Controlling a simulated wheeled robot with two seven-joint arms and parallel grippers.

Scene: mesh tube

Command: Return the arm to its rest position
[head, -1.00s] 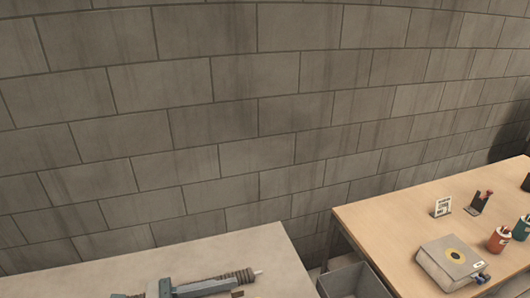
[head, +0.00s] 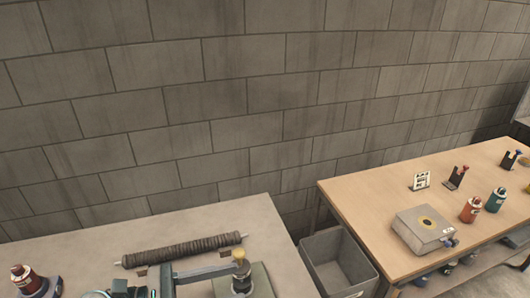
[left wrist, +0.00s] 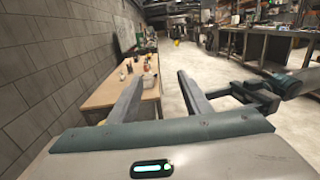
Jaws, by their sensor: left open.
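My left gripper (head: 200,272) is at the bottom edge of the head view, over the near table, with its lower part cut off. It is open and nothing shows between its fingers; they also reach forward, apart, in the left wrist view (left wrist: 164,82). The dark ribbed mesh tube (head: 185,250) lies on the grey table (head: 215,212), just beyond the gripper and apart from it in the picture. A grey and teal arm, seemingly mine, shows at the right of the left wrist view with my right gripper (left wrist: 240,95); its jaw opening is unclear.
A yellow-topped post (head: 240,273) and a red-brown bottle (head: 24,278) stand on the near table. A grey bin (head: 335,262) sits between the tables. The wooden table (head: 370,190) holds a grey box (head: 423,230) and several small items. Open floor (left wrist: 205,80) shows ahead.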

